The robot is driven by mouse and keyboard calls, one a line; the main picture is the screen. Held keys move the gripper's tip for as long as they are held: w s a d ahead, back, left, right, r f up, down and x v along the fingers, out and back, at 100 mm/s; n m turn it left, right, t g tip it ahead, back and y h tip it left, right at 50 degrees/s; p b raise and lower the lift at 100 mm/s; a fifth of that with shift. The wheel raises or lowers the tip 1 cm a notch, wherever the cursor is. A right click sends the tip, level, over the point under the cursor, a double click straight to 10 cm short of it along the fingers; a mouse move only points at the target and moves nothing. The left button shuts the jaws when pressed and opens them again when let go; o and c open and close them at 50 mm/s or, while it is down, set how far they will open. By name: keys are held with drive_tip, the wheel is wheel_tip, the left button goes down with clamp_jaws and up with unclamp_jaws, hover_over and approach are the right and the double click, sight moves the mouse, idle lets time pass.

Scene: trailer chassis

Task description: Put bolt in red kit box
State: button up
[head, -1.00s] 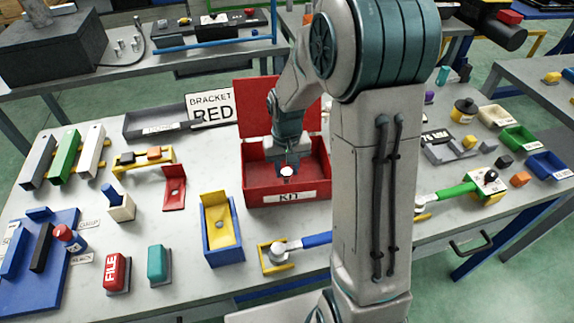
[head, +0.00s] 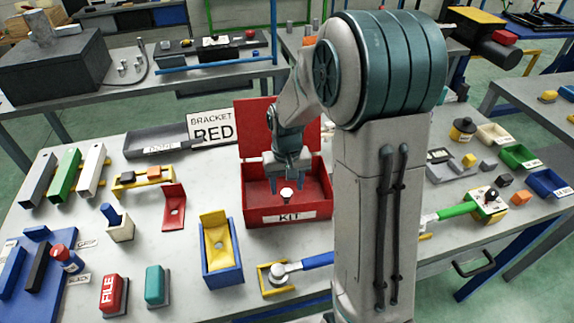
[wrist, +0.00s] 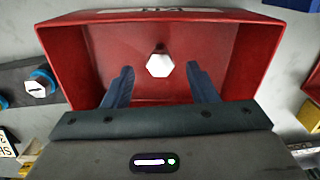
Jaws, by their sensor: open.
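The bolt (head: 286,194), with a pale hexagonal head, is inside the red kit box (head: 262,213), near its front wall. In the wrist view the bolt (wrist: 159,66) shows head towards me, with a bit of dark shank behind it, against the red floor of the box (wrist: 225,50). My gripper (head: 287,184) is open over the box, its fingers pointing down. In the wrist view the two fingers (wrist: 160,78) are spread wide, one on each side of the bolt, with clear gaps between. I cannot tell whether the bolt's shank touches the floor.
The box's red lid (head: 255,125) stands open behind my gripper. A "BRACKET RED" sign (head: 213,128) and a grey tray (head: 160,146) are at the back left. A red bracket (head: 174,208) and a blue bin (head: 222,270) stand left of the box.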

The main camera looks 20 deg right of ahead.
sight(287, 193)
wheel_tip(287, 193, up, 10)
drive_tip(key=s+r+t, duration=0.3)
drive_tip(key=s, duration=1.5)
drive_tip(key=shift+s+d+n+b, duration=0.2)
drive_tip(key=shift+n+b, duration=0.1)
drive_tip(key=shift+b, duration=0.05)
